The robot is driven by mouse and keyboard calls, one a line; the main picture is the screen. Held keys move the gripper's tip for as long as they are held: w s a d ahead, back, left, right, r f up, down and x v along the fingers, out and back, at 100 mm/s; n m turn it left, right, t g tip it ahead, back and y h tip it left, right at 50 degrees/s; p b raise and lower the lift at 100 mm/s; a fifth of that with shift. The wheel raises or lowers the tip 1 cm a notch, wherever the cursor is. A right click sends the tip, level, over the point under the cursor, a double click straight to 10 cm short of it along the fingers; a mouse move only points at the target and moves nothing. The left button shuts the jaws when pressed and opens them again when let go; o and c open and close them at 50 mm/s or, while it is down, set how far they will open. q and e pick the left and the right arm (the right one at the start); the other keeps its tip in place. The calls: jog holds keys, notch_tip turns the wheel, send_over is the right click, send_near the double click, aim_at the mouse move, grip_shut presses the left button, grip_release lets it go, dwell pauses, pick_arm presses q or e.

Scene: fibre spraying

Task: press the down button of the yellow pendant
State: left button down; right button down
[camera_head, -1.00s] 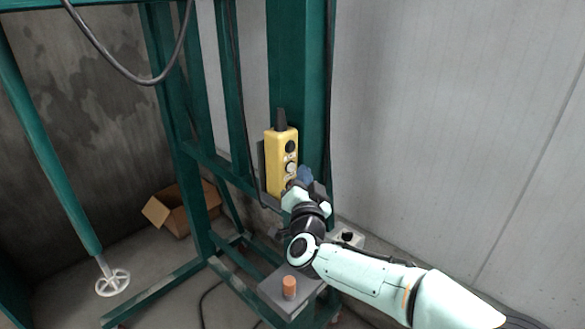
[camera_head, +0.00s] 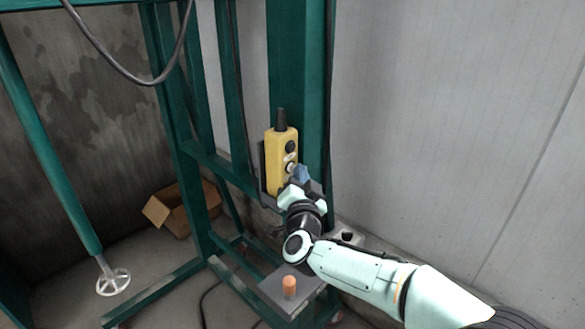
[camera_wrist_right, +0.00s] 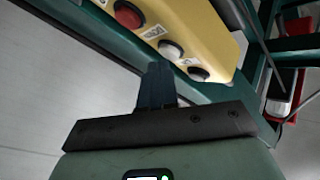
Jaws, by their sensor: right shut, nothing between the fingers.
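The yellow pendant (camera_head: 275,172) hangs upright against a green post, with a black button and a pale button showing on its face. In the right wrist view the pendant (camera_wrist_right: 195,22) runs across the top. It shows a red button (camera_wrist_right: 128,14), a white button (camera_wrist_right: 171,50) and a dark button (camera_wrist_right: 198,74) with small labels beside them. My right gripper (camera_head: 300,173) is shut and empty at the pendant's lower right. Its blue fingertips (camera_wrist_right: 157,68) appear just below the white button; I cannot tell whether they touch. The gripper hides the pendant's lower face. My left gripper is out of view.
The green steel frame (camera_head: 300,65) stands around and behind the pendant. An open cardboard box (camera_head: 172,212) lies on the floor at left.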

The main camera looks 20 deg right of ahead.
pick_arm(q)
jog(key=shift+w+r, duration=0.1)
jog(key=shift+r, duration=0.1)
pick_arm(e)
jog(key=shift+w+a, duration=0.2)
jog(key=shift+w, duration=0.3)
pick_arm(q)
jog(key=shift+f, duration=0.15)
pick_arm(e)
jog(key=shift+s, duration=0.15)
dwell(0.3)
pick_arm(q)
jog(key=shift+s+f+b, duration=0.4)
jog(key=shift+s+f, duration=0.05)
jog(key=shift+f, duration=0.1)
pick_arm(e)
jog(key=shift+s+d, duration=0.4)
jog(key=shift+s, duration=0.45)
